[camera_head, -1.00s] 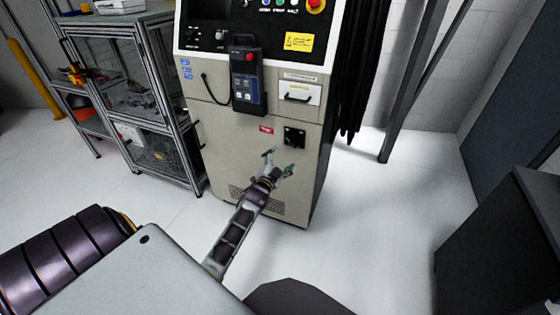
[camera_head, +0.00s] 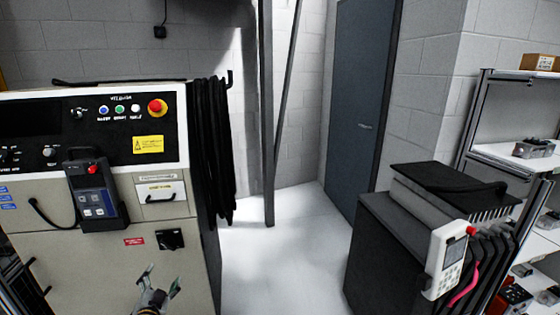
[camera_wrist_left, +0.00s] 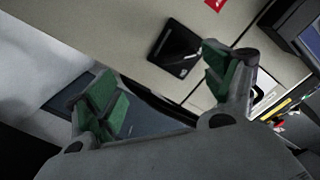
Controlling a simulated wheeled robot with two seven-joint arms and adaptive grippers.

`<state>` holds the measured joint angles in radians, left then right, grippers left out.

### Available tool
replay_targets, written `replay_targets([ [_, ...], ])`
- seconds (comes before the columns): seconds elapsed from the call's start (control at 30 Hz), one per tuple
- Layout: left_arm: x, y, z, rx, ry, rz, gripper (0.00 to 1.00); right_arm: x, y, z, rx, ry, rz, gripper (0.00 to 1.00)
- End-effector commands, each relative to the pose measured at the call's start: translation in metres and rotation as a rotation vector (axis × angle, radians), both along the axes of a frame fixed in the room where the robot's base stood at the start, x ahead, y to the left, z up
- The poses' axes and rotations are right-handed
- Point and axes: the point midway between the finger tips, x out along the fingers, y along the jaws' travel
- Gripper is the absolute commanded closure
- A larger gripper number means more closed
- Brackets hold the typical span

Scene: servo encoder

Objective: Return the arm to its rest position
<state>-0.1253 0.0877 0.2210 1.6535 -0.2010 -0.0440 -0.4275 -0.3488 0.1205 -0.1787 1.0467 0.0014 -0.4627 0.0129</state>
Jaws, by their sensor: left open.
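My left gripper (camera_head: 160,285) shows at the bottom of the head view, in front of the lower front of the control cabinet (camera_head: 85,270). Its two fingers are spread apart with nothing between them. In the left wrist view the open fingers (camera_wrist_left: 165,90) have green pads, and the cabinet front with a black square latch (camera_wrist_left: 175,53) lies beyond them. The latch also shows in the head view (camera_head: 171,240), above and beside the gripper. Most of my left arm is below the picture edge. My right gripper is not in view.
A teach pendant (camera_head: 88,195) hangs on the cabinet front, and black cables (camera_head: 212,150) hang at its side. A dark unit (camera_head: 385,250) with a white handheld device (camera_head: 445,260) stands at right, before shelves (camera_head: 510,155). Floor between cabinet and unit is clear.

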Motion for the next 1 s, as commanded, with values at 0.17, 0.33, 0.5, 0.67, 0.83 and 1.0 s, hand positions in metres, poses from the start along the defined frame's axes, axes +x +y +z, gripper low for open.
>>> replay_targets([
  [0.17, -0.01, -0.016, -0.038, -0.064, 0.094, -0.014, 0.16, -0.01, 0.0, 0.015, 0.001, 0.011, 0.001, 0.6],
  [0.33, -0.026, -0.033, -0.082, -0.132, 0.193, -0.023, 0.16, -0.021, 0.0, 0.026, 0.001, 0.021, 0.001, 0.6],
  [0.5, -0.05, -0.051, -0.124, -0.195, 0.295, -0.028, 0.16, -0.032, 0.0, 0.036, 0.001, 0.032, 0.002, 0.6],
  [0.67, -0.077, -0.067, -0.161, -0.252, 0.391, -0.027, 0.16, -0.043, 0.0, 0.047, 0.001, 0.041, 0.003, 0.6],
  [0.83, -0.113, -0.085, -0.198, -0.307, 0.494, -0.022, 0.16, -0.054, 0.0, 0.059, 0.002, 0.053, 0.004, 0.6],
  [1.0, -0.154, -0.102, -0.23, -0.359, 0.598, -0.011, 0.16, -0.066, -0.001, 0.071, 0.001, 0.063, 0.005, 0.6],
])
